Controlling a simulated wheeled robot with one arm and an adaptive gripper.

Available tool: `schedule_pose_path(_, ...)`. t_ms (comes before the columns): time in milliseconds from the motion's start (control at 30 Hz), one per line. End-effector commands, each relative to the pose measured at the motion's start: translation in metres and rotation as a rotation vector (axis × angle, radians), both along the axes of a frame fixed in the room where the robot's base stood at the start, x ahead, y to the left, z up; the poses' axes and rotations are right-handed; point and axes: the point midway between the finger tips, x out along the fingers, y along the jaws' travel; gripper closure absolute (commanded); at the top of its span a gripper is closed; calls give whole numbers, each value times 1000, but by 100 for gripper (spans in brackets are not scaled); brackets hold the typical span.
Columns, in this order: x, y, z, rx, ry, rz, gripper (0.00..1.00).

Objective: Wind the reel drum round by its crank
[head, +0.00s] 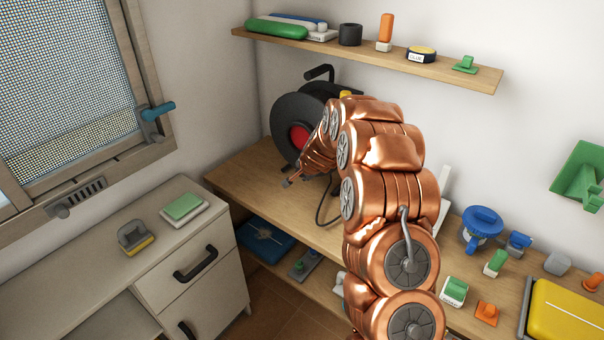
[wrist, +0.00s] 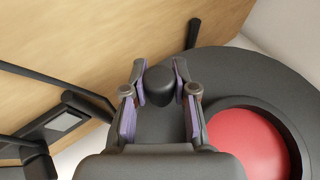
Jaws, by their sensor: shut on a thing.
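The cable reel stands at the back left of the wooden bench in the head view, with a black drum (head: 284,117) and a red hub (head: 299,137). In the wrist view the black drum face (wrist: 245,72) and red hub (wrist: 248,143) fill the right side. My gripper (wrist: 160,72) is shut on the dark rounded crank knob (wrist: 160,86), with one finger on each side of it. The crank's arm is hidden behind the knob and my gripper. In the head view my copper arm covers the reel's right part.
A wall shelf (head: 375,60) with several small items hangs above the reel and arm.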

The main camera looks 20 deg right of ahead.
Motion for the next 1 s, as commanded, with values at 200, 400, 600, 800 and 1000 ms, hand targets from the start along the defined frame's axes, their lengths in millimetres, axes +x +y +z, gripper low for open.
schedule_pose_path(200,0,-1,1,0,-2,-2,100)
schedule_pose_path(400,0,-1,1,0,-2,-2,57)
schedule_pose_path(600,0,0,1,0,-1,0,48)
schedule_pose_path(800,0,0,1,0,-1,0,48)
schedule_pose_path(1000,-6,0,11,-1,-4,0,48)
